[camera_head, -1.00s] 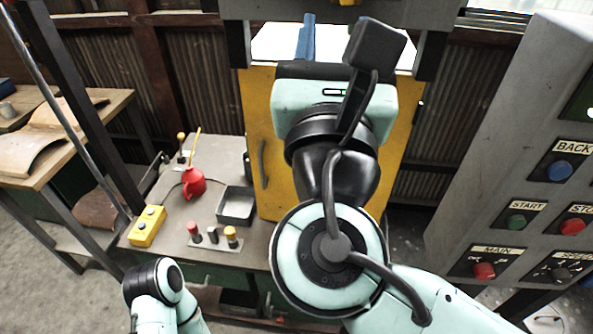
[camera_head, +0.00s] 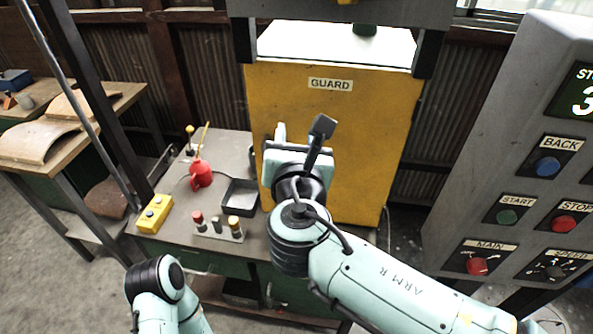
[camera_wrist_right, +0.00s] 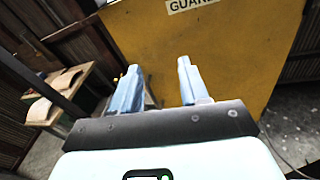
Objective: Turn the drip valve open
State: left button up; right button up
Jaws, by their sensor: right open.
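I cannot make out a thing that is clearly the drip valve in either view. My right gripper (camera_head: 281,132) is in front of the left part of the yellow panel marked GUARD (camera_head: 385,110), above the bench. In the right wrist view its two blue-grey fingers (camera_wrist_right: 157,68) stand apart with nothing between them, and the guard (camera_wrist_right: 235,50) lies beyond. My right wrist hides part of the guard's left side. My left gripper is out of view; only part of that arm shows.
The bench (camera_head: 160,222) holds a red can (camera_head: 201,173), a grey tray (camera_head: 239,197), a yellow button box (camera_head: 154,214) and a strip of coloured knobs (camera_head: 218,230). A control panel (camera_head: 500,160) with labelled buttons stands at the right. A wooden table (camera_head: 115,103) is at the left.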

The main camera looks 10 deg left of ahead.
notch_tip(320, 180, down, 8)
jog(key=g, duration=0.2)
jog(key=shift+w+r+m, duration=0.15)
jog(key=shift+w+m, duration=0.1)
jog(key=shift+m, duration=0.15)
